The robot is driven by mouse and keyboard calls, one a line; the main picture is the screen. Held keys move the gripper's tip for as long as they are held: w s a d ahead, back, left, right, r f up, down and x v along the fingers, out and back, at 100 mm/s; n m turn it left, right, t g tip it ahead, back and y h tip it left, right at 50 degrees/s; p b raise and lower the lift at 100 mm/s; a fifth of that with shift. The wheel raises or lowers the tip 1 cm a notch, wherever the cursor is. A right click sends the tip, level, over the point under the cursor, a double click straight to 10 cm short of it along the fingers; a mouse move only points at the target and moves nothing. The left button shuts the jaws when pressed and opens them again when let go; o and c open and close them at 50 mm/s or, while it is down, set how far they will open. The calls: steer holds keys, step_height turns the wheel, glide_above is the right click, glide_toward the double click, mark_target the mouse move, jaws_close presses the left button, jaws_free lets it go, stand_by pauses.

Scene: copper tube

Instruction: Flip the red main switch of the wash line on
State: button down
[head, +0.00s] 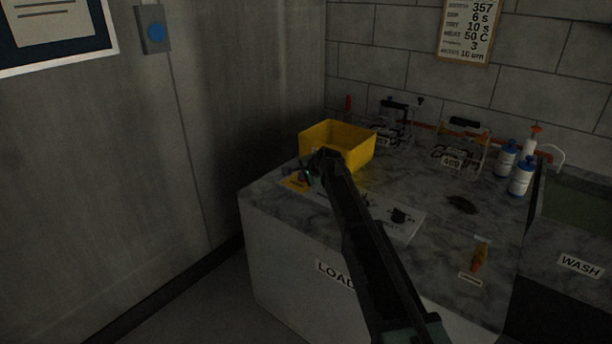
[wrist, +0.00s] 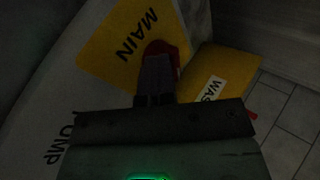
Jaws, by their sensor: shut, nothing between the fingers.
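The red main switch (wrist: 160,47) shows in the wrist view as a red shape beside the yellow MAIN plate (wrist: 118,38). My gripper (wrist: 157,68) is shut and empty, and its fingers cover much of the red part. Whether they touch it, and which way the switch is set, I cannot tell. In the head view my gripper (head: 325,158) is above the left end of the counter, in front of the yellow bin. The yellow plate (head: 294,183) lies just left of it; the red switch is not clear there.
The yellow bin (head: 310,137) stands close behind my gripper; it also shows in the wrist view (wrist: 238,64). Wire racks (head: 462,140) and blue-and-white bottles (head: 521,178) stand farther right on the marble counter (head: 450,257).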

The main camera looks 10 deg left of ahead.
steer(key=shift+w+a+r, duration=0.2)
steer(key=shift+w+a, duration=0.2)
steer(key=shift+a, duration=0.25)
steer(key=shift+w+d+r, duration=0.15)
steer(key=shift+w+d, duration=0.2)
steer(key=shift+w, duration=0.15)
steer(key=s+d, duration=0.2)
steer(key=s, duration=0.1)
steer(key=shift+s+d+f+p, duration=0.15)
steer(key=shift+s+f+p, duration=0.05)
steer(key=shift+s+p, duration=0.15)
steer(key=p+v, duration=0.6)
steer(key=v, duration=0.5)
steer(key=shift+s+d+f+p, duration=0.2)
steer(key=shift+d+f+p, duration=0.1)
steer(key=shift+f, duration=0.1)
